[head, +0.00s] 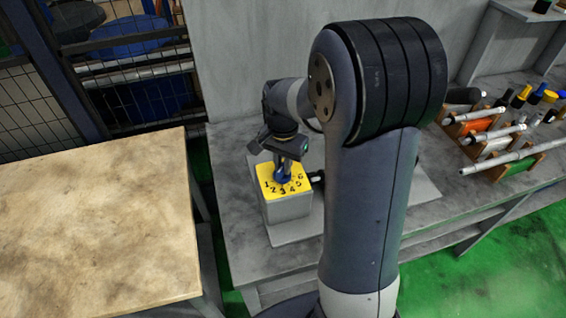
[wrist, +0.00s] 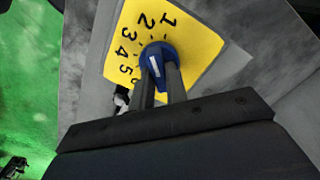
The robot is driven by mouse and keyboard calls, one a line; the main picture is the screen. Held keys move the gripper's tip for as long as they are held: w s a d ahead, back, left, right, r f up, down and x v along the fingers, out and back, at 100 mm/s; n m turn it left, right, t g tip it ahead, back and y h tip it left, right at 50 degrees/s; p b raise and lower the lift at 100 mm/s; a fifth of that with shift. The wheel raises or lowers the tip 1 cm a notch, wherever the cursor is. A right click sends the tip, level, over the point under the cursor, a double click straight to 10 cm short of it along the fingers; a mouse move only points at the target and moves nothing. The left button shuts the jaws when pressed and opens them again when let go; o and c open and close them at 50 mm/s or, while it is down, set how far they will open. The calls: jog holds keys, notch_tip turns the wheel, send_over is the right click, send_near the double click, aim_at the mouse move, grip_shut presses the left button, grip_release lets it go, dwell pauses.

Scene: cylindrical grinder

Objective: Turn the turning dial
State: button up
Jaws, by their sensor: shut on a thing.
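The turning dial is a blue knob with a white pointer line (wrist: 156,62) on a yellow plate (wrist: 205,42) marked with black numbers 1 to 6. In the wrist view the white line points up and slightly left, toward the numbers' side. In the head view the yellow plate (head: 270,185) tops a grey box (head: 288,208), and the blue dial (head: 283,175) shows under my gripper (head: 287,163). My gripper comes down from above, with its two fingers (wrist: 162,82) shut on the dial's sides. Part of the dial is hidden by the fingers.
The box stands on a grey workbench (head: 245,250) near its left edge. A beige table (head: 90,230) is to the left, across a narrow gap. Racks with metal shafts (head: 500,135) stand at the right. A grey wall (head: 250,50) is behind.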

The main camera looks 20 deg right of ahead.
aim_at(282, 166)
grip_shut()
jog(key=shift+n, duration=2.8)
jog(key=o, duration=0.7)
grip_release()
jog(key=shift+r, duration=0.1)
notch_tip(282, 166, up, 11)
jog(key=shift+f+b, duration=0.15)
jog(key=shift+b, duration=0.2)
